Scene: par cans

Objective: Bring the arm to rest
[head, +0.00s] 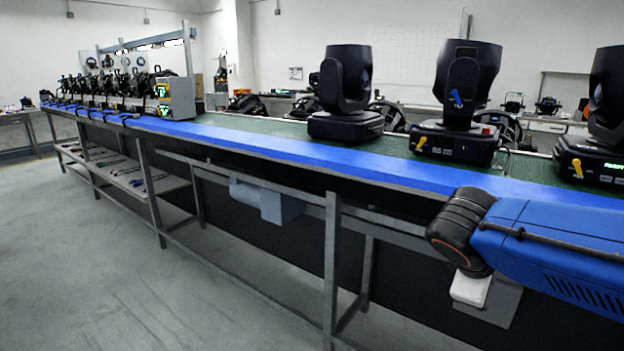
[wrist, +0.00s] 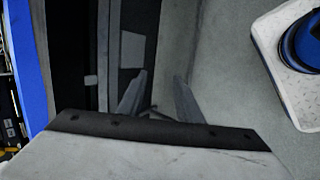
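My gripper (wrist: 157,96) shows in the wrist view with its two grey fingers apart and nothing between them. It points down past the bench's front side, over the grey floor (wrist: 205,50). In the head view my blue arm reaches in from the right, in front of the bench's blue edge (head: 290,150). The gripper itself cannot be made out there.
Large black moving-head lights (head: 345,95) stand on the long bench, another (head: 465,100) to their right. A grey case (head: 175,97) and small lamps stand at its far left end. Metal legs (head: 331,270) support the bench. The floor at left is clear.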

